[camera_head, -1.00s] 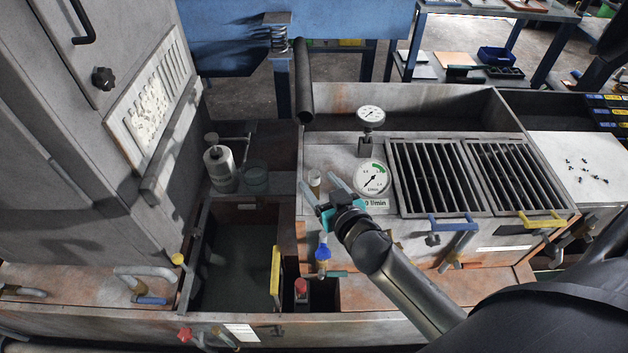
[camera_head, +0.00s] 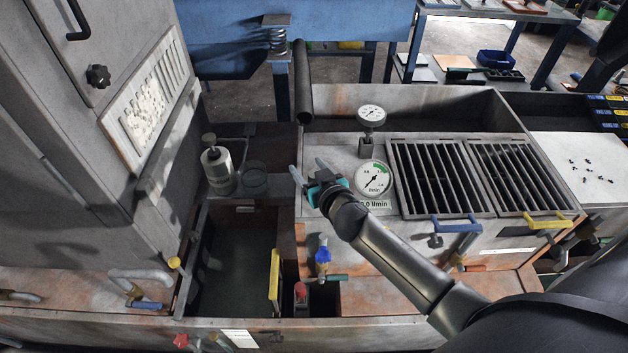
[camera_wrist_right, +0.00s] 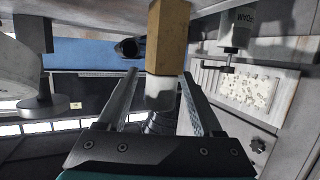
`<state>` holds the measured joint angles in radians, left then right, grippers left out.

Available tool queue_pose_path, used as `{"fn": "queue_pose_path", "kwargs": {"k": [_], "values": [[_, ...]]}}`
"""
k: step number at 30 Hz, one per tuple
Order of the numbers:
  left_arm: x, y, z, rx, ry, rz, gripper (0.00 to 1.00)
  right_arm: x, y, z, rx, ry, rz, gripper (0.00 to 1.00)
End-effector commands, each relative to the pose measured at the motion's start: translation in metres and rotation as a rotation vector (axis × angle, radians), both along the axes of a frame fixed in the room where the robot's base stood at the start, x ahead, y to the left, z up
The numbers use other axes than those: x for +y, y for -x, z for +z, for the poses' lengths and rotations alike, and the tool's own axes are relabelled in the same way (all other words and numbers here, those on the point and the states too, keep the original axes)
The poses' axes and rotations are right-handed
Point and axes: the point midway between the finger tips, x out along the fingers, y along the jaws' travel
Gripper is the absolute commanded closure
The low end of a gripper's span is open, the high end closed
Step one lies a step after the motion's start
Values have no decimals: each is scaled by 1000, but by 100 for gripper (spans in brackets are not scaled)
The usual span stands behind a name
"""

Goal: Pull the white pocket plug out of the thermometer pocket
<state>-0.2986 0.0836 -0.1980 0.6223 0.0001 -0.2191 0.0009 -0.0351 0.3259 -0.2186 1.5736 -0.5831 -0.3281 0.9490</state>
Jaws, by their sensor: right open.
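The white pocket plug (camera_wrist_right: 160,94) shows in the right wrist view at the end of the brass-coloured thermometer pocket (camera_wrist_right: 168,38). My right gripper (camera_wrist_right: 159,74) is open, with one finger on each side of the plug in that view. A gap shows between the plug and each finger, so it is not clamped. In the head view my right gripper (camera_head: 306,165) is left of the round flow gauge, its fingers apart. The pocket and plug are hidden there behind my gripper. My left gripper is not in view.
The flow gauge (camera_head: 374,179) stands close to the right of my gripper, with a smaller gauge (camera_head: 371,115) behind it. Slatted screens (camera_head: 437,178) lie further right.

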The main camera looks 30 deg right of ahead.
Motion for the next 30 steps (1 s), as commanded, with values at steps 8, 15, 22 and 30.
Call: {"fn": "queue_pose_path", "kwargs": {"k": [8, 15, 22, 30], "values": [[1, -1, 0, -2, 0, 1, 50, 0, 0, 0, 0, 1, 0, 48], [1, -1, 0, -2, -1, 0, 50, 0, 0, 0, 0, 1, 0, 76], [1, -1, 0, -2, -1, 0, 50, 0, 0, 0, 0, 1, 0, 100], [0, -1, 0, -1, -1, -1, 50, 0, 0, 0, 0, 1, 0, 100]]}}
